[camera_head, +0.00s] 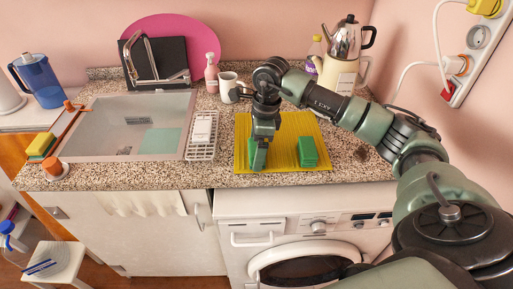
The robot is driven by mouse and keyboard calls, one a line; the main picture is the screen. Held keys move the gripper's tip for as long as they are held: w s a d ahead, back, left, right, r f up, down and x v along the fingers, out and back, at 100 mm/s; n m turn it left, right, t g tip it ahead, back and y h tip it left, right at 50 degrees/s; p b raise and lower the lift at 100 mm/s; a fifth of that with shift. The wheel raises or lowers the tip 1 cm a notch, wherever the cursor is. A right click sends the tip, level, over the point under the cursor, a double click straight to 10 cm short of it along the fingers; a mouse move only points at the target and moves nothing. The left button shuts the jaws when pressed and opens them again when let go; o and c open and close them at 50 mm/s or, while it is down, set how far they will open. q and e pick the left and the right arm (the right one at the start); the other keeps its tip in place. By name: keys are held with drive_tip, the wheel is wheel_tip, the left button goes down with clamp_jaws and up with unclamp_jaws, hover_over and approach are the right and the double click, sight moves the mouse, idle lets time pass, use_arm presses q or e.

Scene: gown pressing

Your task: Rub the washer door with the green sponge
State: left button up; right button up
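The green sponge (308,151) stands on the yellow ribbed mat (285,128) on the counter. My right gripper (258,160) points down over the left part of the mat, to the left of the sponge and apart from it. Its fingers overlap from this angle, so I cannot tell whether it is open or shut. The washer (265,226) is under the counter, below the mat. Its round door (303,250) has a white rim and dark glass, appears closed, and is partly hidden by my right arm. My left gripper is not in view.
The sink (181,115) and a white rack (202,150) lie left of the mat. A mug (228,88), pink bottle (211,75) and kettle (343,42) stand behind. A yellow-green sponge (40,145) is at far left. A stool (52,265) stands lower left.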

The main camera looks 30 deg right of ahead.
drive_tip(key=shift+r, duration=0.15)
idle(0.3)
drive_tip(key=shift+r+p, duration=0.35)
drive_tip(key=shift+r, duration=0.2)
drive_tip(key=c, duration=1.2)
drive_tip(key=shift+r+p, duration=1.75)
drive_tip(key=shift+r, duration=1.25)
